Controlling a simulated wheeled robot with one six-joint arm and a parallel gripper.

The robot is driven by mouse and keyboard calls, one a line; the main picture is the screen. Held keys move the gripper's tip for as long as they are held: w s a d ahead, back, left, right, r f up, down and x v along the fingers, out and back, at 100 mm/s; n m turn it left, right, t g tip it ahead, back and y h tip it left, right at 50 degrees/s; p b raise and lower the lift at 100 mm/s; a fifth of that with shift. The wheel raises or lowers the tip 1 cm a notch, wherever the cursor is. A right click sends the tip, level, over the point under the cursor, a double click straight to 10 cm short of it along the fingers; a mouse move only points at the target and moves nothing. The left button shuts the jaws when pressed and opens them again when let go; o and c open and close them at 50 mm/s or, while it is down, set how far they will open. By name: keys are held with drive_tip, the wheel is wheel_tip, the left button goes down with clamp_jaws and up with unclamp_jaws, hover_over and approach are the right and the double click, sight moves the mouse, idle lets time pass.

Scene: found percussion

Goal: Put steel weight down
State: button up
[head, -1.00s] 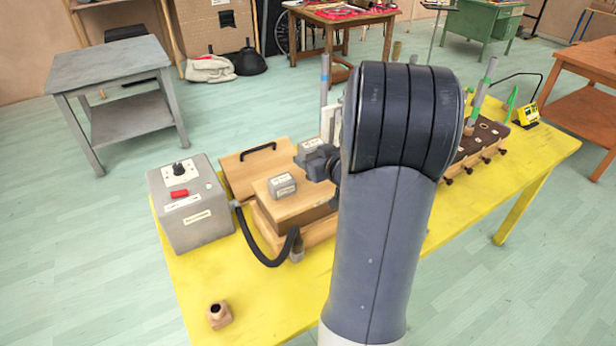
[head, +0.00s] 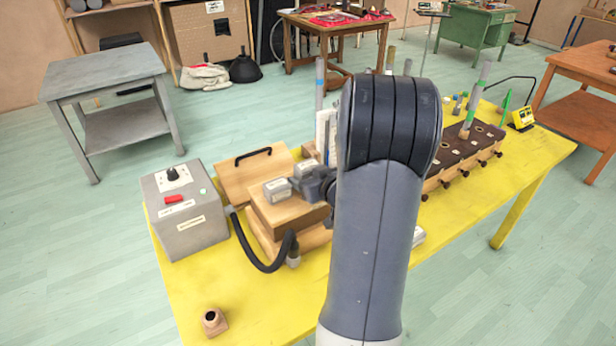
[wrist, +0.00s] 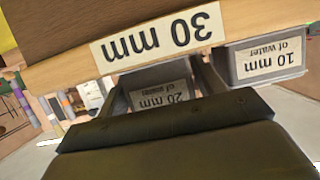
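The steel weight (wrist: 160,98), labelled 20 mm of water, sits between the two fingers of my gripper (wrist: 163,80) in the wrist view, which is upside down. The fingers look closed on its sides. In the head view this weight (head: 304,167) shows partly behind my gripper (head: 309,182), at the top of the wooden box (head: 287,213). I cannot tell whether its underside touches the box. A second steel weight, labelled 10 mm (wrist: 266,60), stands on the box to the left of my gripper in the head view (head: 277,189).
A 30 mm label (wrist: 160,34) is on the box's front edge. A grey control unit (head: 180,215) stands left, with a black hose (head: 250,255) curving to the box. My arm hides the middle.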

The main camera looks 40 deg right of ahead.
drive_tip(key=shift+r, duration=0.1)
drive_tip(key=shift+s+r, duration=0.1)
drive_tip(key=shift+r, duration=0.1)
drive_tip(key=p+v, duration=0.1)
drive_tip(key=v, duration=1)
drive_tip(key=shift+s, duration=0.4)
drive_tip(key=shift+w, duration=0.1)
drive_tip(key=b+x, duration=0.1)
drive_tip(key=x, duration=1.1)
drive_tip(key=shift+a+f, duration=0.1)
drive_tip(key=shift+f, duration=0.05)
drive_tip(key=shift+r+p, duration=0.3)
drive_tip(key=shift+r, duration=0.9)
